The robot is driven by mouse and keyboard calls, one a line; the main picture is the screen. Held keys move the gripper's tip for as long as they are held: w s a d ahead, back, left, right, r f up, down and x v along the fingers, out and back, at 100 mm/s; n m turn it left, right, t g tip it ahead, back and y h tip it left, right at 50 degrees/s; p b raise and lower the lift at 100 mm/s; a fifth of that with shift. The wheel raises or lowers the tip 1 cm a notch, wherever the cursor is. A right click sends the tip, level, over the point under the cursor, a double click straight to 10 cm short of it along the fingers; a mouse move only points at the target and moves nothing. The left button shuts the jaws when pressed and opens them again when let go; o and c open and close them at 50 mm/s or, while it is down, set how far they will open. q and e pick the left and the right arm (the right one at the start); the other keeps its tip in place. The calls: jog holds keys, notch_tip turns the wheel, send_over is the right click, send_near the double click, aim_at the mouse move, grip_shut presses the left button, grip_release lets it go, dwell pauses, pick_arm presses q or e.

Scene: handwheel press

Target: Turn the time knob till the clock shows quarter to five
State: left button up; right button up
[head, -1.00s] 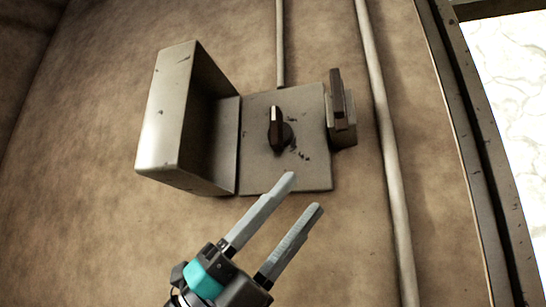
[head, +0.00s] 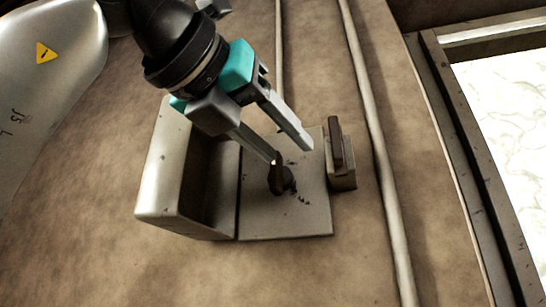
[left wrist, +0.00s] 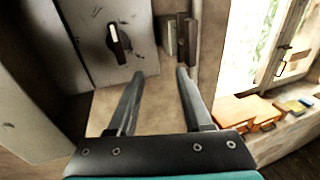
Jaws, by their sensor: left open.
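A dark knob (head: 281,183) with a bar-shaped grip sits on a grey metal plate (head: 300,215) on the wall. In the left wrist view the knob (left wrist: 118,44) shows a pale stripe at its upper end, and its bar is nearly upright, slightly tilted. My left gripper (head: 291,152) reaches down from the upper left and is open, with nothing between its fingers. In the head view one fingertip overlaps the knob's top; contact cannot be told. In the left wrist view the knob lies left of and beyond the fingertips (left wrist: 160,73). No clock face is recognisable. My right gripper is not in view.
A metal box side or open cover (head: 165,185) stands out from the wall left of the plate. A lever switch (head: 340,165) is right of it, then a vertical pipe (head: 380,150). Orange blocks (left wrist: 245,112) lie on a ledge by a window in the left wrist view.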

aim_at(278, 175)
pick_arm(q)
jog(key=s+a+r+n+t+y, duration=0.3)
jog(key=a+r+y, duration=0.1)
jog(key=a, duration=0.1)
jog(key=p+x, duration=0.5)
jog(key=x, duration=1)
jog(key=shift+w+f, duration=0.25)
jog(key=shift+f, duration=0.05)
grip_shut()
